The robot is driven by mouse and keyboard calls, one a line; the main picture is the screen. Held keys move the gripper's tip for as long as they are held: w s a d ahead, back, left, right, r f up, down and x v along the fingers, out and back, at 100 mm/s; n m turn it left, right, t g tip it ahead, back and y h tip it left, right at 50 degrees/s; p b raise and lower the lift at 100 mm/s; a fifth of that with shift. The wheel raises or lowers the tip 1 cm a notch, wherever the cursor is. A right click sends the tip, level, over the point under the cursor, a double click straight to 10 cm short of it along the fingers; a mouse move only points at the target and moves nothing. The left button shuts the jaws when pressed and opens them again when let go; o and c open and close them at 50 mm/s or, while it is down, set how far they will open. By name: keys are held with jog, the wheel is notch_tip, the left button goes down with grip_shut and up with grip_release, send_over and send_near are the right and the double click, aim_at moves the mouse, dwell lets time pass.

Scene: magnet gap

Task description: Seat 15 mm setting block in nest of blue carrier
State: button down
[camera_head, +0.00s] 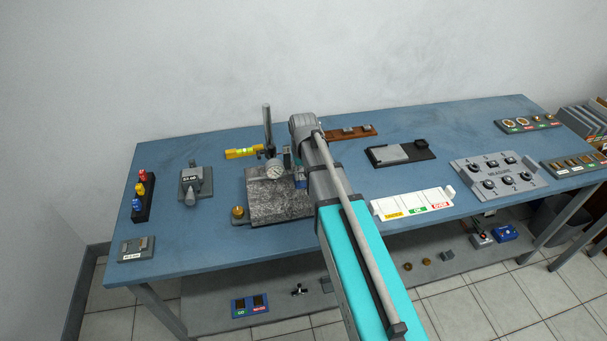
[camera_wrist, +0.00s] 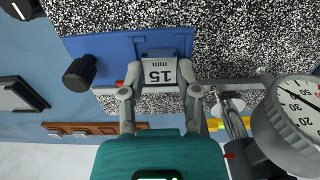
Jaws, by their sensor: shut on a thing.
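The 15 mm setting block (camera_wrist: 159,76) is a pale grey block with its label upside down in the wrist view. My gripper (camera_wrist: 160,90) is shut on it, one finger on each side. The block is at the near edge of the blue carrier (camera_wrist: 100,44), in line with a darker blue recess that looks like the nest. I cannot tell whether it rests on the nest floor or is above it. A black knob (camera_wrist: 80,73) is at the carrier's left end. In the head view my arm hides the gripper and block.
The carrier is over a speckled granite plate (camera_head: 265,200). A dial gauge (camera_wrist: 295,112) on a stand (camera_head: 267,130) is close to the right of my gripper in the wrist view. A yellow level (camera_head: 242,153) and a brown rack (camera_head: 350,132) are behind the plate.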

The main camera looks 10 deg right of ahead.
jog(key=shift+f, duration=0.1)
dwell(0.3)
jog(key=shift+c, duration=1.3)
grip_release()
jog(key=c, duration=0.5)
jog(key=shift+r+p, duration=2.2)
jog(key=shift+r, duration=0.1)
jog(key=shift+o, duration=0.2)
jog(key=shift+a, duration=0.1)
jog(key=o, duration=0.5)
